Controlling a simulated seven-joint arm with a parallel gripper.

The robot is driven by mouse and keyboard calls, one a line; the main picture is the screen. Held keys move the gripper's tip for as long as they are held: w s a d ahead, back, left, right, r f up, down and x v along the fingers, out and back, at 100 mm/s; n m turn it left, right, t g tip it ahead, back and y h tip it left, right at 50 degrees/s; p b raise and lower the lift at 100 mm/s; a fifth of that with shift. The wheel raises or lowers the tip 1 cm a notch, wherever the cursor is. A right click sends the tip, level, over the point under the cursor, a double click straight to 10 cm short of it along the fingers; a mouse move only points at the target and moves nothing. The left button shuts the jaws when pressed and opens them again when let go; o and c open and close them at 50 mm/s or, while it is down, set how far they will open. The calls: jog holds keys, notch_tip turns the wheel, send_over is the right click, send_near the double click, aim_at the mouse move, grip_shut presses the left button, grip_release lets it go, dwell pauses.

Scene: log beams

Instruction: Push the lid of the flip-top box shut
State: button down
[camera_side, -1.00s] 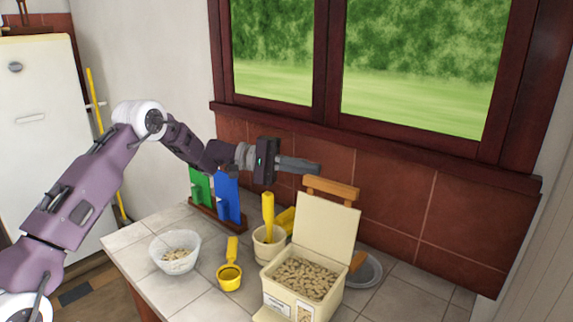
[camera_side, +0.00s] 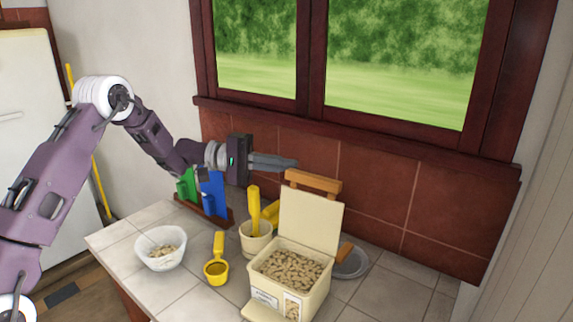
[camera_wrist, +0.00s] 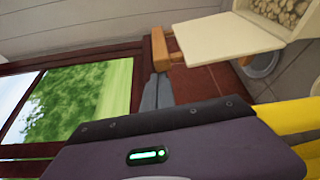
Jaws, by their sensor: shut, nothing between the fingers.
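The flip-top box (camera_side: 262,295) is cream and stands on the tiled counter, full of pellet-like pieces. Its lid (camera_side: 312,217) is open and stands nearly upright at the back of the box. The lid (camera_wrist: 225,35) also shows in the wrist view, with part of the open box above it. My gripper (camera_side: 296,162) is shut and empty. It is above and to the left of the lid's top edge in the side view, apart from it. The shut fingers (camera_wrist: 157,78) point toward the wooden bar beside the lid in the wrist view.
A wooden bar (camera_side: 313,181) is at the lid's top edge. A cup (camera_side: 256,240) with yellow-handled tools, a yellow scoop (camera_side: 216,270), a white bowl (camera_side: 160,250), a blue-green rack (camera_side: 212,192) and a grey plate (camera_side: 354,263) are around the box. The tiled wall and window are behind.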

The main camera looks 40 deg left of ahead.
jog(key=s+d+f+m+h, duration=0.1)
jog(key=s+f+m+h, duration=0.15)
jog(key=s+m, duration=0.9)
jog(key=s+d+f, duration=0.1)
jog(key=s+f, duration=0.7)
jog(key=f, duration=0.3)
jog(key=shift+s+f+n+h, duration=0.2)
jog(key=shift+s+n+h, duration=0.15)
jog(key=shift+n+h, duration=0.1)
